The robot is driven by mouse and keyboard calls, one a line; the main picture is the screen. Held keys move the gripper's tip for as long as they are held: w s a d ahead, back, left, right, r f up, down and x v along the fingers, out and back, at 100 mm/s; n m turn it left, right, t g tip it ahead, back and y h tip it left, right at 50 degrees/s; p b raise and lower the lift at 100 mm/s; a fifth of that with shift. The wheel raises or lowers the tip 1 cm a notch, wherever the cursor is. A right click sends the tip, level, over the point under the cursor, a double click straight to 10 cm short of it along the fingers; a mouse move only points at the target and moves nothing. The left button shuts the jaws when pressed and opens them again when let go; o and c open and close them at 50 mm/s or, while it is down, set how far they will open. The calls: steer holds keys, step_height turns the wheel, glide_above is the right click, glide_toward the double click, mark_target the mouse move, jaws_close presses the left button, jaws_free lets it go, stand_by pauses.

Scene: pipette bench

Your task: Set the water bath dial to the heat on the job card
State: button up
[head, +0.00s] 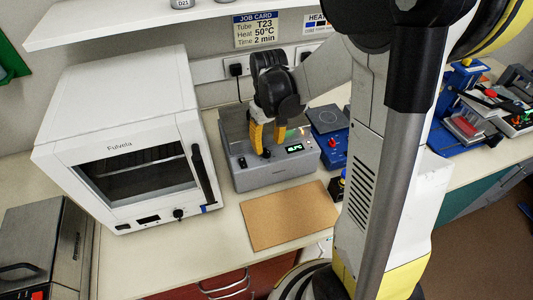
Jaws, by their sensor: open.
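The job card (256,30) on the back wall reads Tube T23, Heat 50°C, Time 2 min. The grey water bath (262,177) stands on the bench right of the white oven. Its front carries a small lit green display (294,148), whose digits are too small to read surely. A small dark knob (242,162) shows at the front's left. My gripper (264,145) points down over the bath, left of the display. Its yellow fingers are apart, with dark tips near the front panel. Whether they touch anything there, or hide the dial, I cannot tell.
A white oven (125,140) stands close on the left. A brown mat (290,216) lies in front of the bath. A blue device (331,145) stands close on the right. A second card (317,23) is partly hidden by my arm. A shelf (110,24) overhangs the back.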

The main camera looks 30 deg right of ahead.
mark_target(268, 152)
step_height(268, 152, down, 4)
steer(key=shift+f+b, duration=0.1)
steer(key=shift+b, duration=0.2)
jaws_close()
